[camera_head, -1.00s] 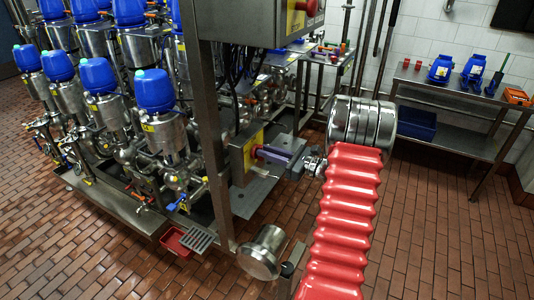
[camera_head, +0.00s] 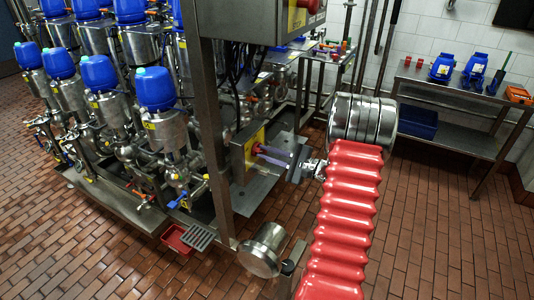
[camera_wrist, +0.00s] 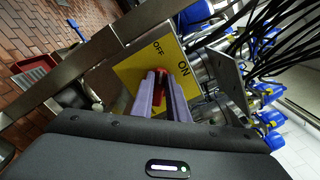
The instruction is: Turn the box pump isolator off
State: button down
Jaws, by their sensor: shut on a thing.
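The isolator is a yellow plate (camera_wrist: 135,70) with a red knob (camera_wrist: 160,84), on a grey box on the steel frame. The plate carries the words OFF and ON and looks tilted in the wrist view. In the head view the yellow face (camera_head: 248,150) and red knob (camera_head: 256,149) show at mid-picture. My gripper (camera_wrist: 161,76) has its two lilac fingers on either side of the knob, shut on it. In the head view my gripper (camera_head: 262,152) reaches the knob from the right. The fingers cover much of the knob, so I cannot tell which label it points to.
Valves with blue caps (camera_head: 155,88) crowd the left. A steel bench (camera_head: 462,90) stands at the right. Brick floor is open at the lower left and right.

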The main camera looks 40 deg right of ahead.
jog(key=shift+s+a+f+n, duration=0.1)
jog(key=shift+f+n, duration=0.15)
jog(key=shift+n, duration=1)
jog(key=shift+w+a+f+n, duration=0.1)
jog(key=shift+a+f+n, duration=0.1)
jog(key=shift+n, duration=1.1)
jog(key=shift+s+a+f+n, duration=0.1)
jog(key=shift+f+n, duration=0.15)
jog(key=shift+n, duration=1)
jog(key=shift+f, duration=0.1)
jog(key=c, duration=1.7)
grip_release()
jog(key=shift+d, duration=0.1)
jog(key=shift+r, duration=0.2)
jog(key=shift+d, duration=0.1)
jog(key=v, duration=1.3)
jog(key=shift+s, duration=0.4)
